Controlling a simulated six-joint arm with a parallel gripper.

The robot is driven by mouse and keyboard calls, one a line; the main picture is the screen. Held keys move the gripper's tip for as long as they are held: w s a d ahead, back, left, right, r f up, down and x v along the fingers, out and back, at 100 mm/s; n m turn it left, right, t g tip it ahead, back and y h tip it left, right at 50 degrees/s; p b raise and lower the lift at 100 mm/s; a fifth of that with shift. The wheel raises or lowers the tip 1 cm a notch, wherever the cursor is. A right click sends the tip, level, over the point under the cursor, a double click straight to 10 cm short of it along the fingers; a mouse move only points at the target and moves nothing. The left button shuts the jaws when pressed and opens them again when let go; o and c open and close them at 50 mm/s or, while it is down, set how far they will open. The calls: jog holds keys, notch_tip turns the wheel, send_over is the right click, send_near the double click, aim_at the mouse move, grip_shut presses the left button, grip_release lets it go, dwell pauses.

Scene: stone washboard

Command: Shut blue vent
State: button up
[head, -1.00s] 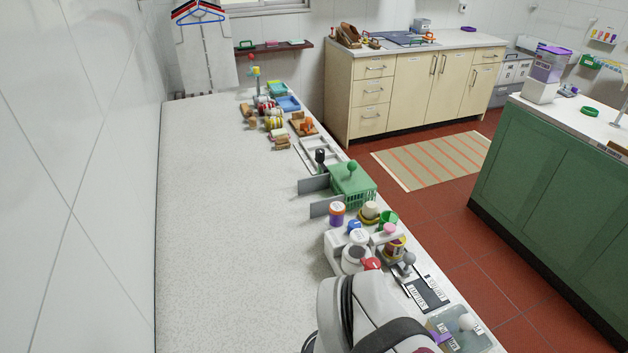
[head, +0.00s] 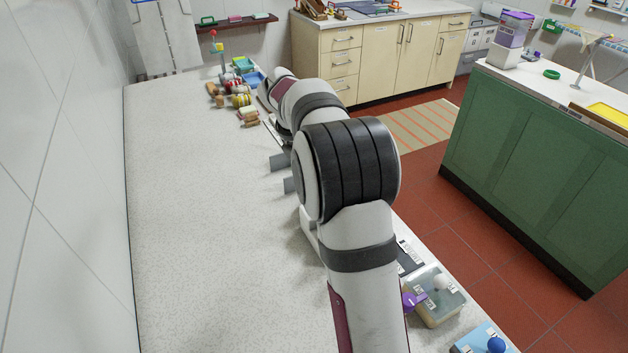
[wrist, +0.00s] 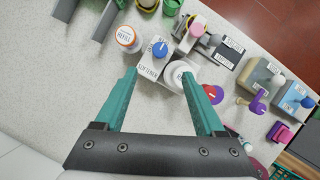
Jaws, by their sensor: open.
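My gripper (wrist: 158,73) is open and empty in the wrist view, its two teal fingers apart. A round blue knob or cap (wrist: 160,49) sits on a white box labelled SOFTENER (wrist: 149,68); it lies just beyond the fingertips, between their lines. A second blue knob (wrist: 306,102) is on a pale blue box (wrist: 292,94) at the far right; this knob also shows at the bottom of the head view (head: 496,345). I cannot tell for sure which is the blue vent. In the head view my arm hides the gripper and the softener box.
A white REFILL jar (wrist: 128,39) with an orange rim stands left of the softener box. A white round lid (wrist: 180,74) and a red dial (wrist: 211,94) are close to the right finger. Grey panels (wrist: 105,20) stand at upper left. The counter's left side (head: 200,230) is clear.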

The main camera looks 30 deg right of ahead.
jog(key=x, duration=1.3)
jog(key=shift+f, duration=0.35)
jog(key=shift+c, duration=0.4)
grip_shut()
